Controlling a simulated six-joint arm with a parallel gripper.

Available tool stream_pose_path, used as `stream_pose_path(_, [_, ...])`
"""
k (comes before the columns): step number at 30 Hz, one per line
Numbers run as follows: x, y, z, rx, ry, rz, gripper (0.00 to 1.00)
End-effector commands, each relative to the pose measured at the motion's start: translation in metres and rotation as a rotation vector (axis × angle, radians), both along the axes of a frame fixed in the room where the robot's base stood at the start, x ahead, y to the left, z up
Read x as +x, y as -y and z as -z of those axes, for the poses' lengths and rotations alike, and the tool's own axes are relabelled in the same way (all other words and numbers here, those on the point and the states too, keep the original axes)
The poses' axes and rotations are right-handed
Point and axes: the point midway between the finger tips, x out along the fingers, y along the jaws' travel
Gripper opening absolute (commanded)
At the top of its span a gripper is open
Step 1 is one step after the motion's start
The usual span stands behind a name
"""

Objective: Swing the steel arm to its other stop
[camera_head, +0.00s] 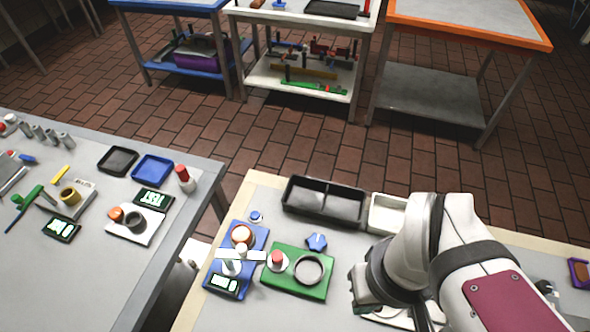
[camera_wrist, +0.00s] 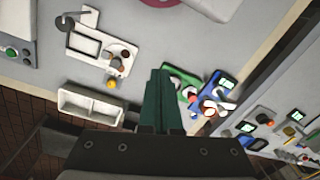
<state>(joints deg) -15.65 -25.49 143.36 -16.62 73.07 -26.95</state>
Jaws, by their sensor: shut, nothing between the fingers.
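In the wrist view a white plate (camera_wrist: 103,50) carries a thin grey arm (camera_wrist: 83,13) with a round dark disc at one end; this looks like the steel arm, though I cannot be sure. A square frame, a brown-grey knob and a yellow knob (camera_wrist: 111,84) also sit on or at that plate. My gripper (camera_wrist: 160,74) shows its dark green fingers pressed together, empty, pointing between the white plate and the green block. In the head view my arm covers most of the white plate (camera_head: 388,316), and the grey arm and my fingertips are hidden there.
A green block (camera_head: 288,287) with a red knob and ring stands beside a blue device (camera_head: 217,277) with a display and a bright white bar. A black tray (camera_head: 324,203) and white tray (camera_head: 387,215) lie behind. A separate bench (camera_head: 95,275) is at left.

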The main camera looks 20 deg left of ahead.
Motion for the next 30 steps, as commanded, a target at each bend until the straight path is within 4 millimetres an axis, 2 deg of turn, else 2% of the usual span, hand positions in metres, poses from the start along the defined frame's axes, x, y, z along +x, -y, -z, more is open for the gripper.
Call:
stream_pose_path(1, [0.008, -0.019, 0.003, -0.035, 0.028, -0.385, 0.0])
stream_pose_path(2, [0.013, -0.032, 0.005, -0.059, 0.05, -0.656, 0.0])
stream_pose_path(3, [0.018, -0.053, 0.007, -0.091, 0.078, -1.02, 0.0])
stream_pose_path(5, [0.019, -0.088, 0.011, -0.143, 0.115, -1.552, 0.0])
stream_pose_path(6, [0.017, -0.112, 0.014, -0.177, 0.135, -1.878, 0.0])
stream_pose_path(9, [0.0, -0.162, 0.02, -0.258, 0.172, -2.528, 0.0])
stream_pose_path(12, [-0.015, -0.189, 0.024, -0.317, 0.19, -2.895, 0.0])
stream_pose_path(15, [-0.02, -0.198, 0.028, -0.342, 0.195, -3.019, 0.0])
stream_pose_path(17, [-0.019, -0.199, 0.035, -0.343, 0.193, -3.026, 0.0])
stream_pose_path(30, [0.003, -0.202, 0.124, -0.335, 0.187, -3.018, 0.0])
